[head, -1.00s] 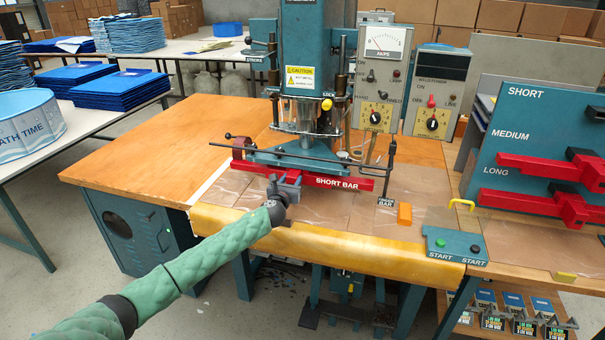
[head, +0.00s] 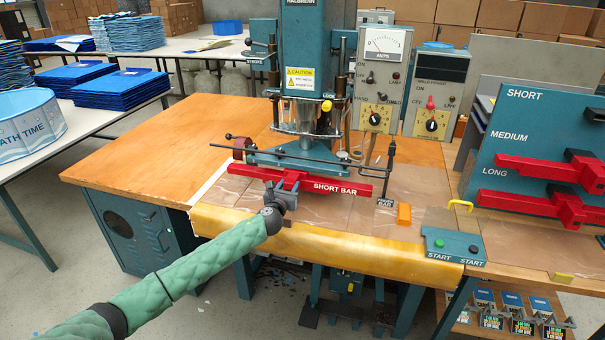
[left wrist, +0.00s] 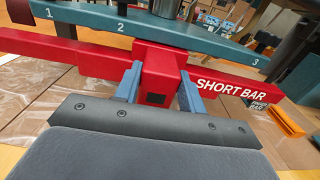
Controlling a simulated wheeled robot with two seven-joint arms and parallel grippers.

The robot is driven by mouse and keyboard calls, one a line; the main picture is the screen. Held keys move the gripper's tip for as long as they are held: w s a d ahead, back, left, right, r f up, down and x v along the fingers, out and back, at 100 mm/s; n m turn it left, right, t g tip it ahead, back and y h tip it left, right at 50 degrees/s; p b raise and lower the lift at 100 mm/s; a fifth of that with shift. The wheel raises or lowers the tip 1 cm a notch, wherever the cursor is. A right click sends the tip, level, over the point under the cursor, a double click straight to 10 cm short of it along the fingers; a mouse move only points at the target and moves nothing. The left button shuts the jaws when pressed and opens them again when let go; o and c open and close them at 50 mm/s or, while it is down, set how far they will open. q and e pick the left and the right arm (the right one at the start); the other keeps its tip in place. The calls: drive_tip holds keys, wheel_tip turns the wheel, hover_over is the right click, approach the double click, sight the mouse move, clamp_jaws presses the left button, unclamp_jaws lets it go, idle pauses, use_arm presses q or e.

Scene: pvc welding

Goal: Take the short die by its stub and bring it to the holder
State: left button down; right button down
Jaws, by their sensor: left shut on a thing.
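The short die is a red bar marked SHORT BAR (head: 335,188) at the front of the welding press. My left gripper (head: 287,186) is shut on the stub at the middle of the bar. In the left wrist view the two blue-grey fingers (left wrist: 158,88) clasp the red stub (left wrist: 157,62) from both sides. The bar lies just below and in front of the press's teal plate (left wrist: 185,32), numbered 1, 2 and 3; I cannot tell whether they touch. The holder is the teal board (head: 540,130) at the right, marked SHORT, MEDIUM and LONG. My right gripper is not in view.
Two red dies (head: 535,172) hang on the holder beside MEDIUM and LONG; the SHORT place looks bare. An upright rod (head: 389,170) and an orange block (head: 404,214) stand right of the bar. The START button box (head: 454,245) is at the front edge.

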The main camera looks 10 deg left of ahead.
use_arm(q)
drive_tip(key=shift+s+r+p, duration=0.15)
drive_tip(key=shift+s+p, duration=0.25)
drive_tip(key=shift+s, duration=0.95)
idle(1.1)
